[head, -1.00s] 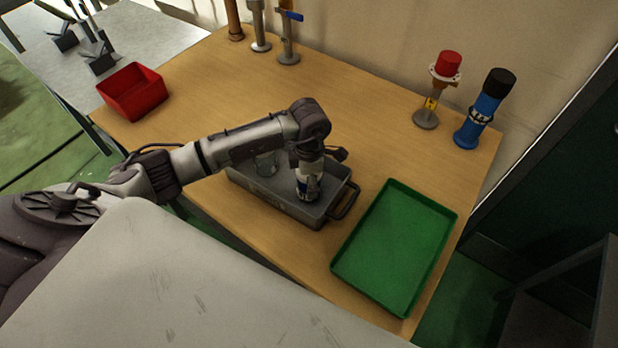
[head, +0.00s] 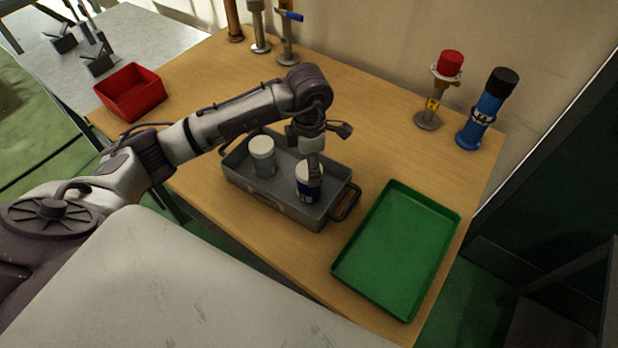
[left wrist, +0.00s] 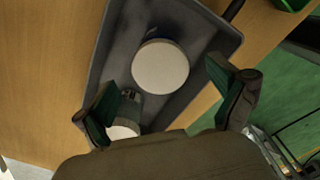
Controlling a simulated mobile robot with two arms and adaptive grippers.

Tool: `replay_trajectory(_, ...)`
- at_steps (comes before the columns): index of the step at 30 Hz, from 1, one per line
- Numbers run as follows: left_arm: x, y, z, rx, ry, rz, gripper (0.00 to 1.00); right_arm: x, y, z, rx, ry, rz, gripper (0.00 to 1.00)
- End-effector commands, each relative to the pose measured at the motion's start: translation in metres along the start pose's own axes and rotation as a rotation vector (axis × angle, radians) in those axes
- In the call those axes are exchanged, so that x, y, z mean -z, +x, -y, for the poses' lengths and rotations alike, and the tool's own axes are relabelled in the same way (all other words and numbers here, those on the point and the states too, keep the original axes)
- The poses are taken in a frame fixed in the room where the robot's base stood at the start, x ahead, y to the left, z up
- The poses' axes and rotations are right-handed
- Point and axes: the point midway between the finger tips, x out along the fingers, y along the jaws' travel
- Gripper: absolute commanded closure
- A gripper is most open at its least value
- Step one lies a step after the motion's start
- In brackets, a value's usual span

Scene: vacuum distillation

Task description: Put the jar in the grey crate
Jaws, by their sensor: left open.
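The grey crate (head: 262,198) sits on the wooden table with a dark handle at its right end. A jar with a blue and white label and white lid (head: 308,188) stands upright inside, in its right part. A second, clear-looking jar with a white lid (head: 262,160) stands in its left part. My left gripper (head: 315,158) is just above the labelled jar, pointing down, and hides part of its lid. In the left wrist view its fingers (left wrist: 165,92) are spread wide and empty, with the labelled jar's lid (left wrist: 160,66) beyond them. My right gripper is not in view.
An empty green tray (head: 400,245) lies right of the crate. A red bin (head: 131,92) is at the table's far left. Metal fittings (head: 288,45), a red-capped part (head: 445,80) and a blue cylinder (head: 485,110) stand along the back. The table behind the crate is clear.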

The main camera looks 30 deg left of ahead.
Motion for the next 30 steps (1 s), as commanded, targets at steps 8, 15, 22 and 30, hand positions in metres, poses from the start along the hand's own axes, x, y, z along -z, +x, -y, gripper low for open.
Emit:
replay_trajectory(8, 0.000, -0.041, -0.001, -0.001, 0.000, 0.000, 0.04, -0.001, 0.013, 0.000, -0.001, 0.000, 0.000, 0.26)
replay_trajectory(15, 0.000, -0.049, 0.000, 0.001, 0.000, -0.002, 0.04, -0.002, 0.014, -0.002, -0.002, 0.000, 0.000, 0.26)
replay_trajectory(22, 0.000, -0.049, 0.000, 0.001, 0.000, -0.001, 0.04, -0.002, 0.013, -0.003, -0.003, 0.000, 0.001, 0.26)
replay_trajectory(30, 0.000, -0.049, 0.000, 0.001, 0.000, -0.001, 0.04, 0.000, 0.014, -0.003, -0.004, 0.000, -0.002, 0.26)
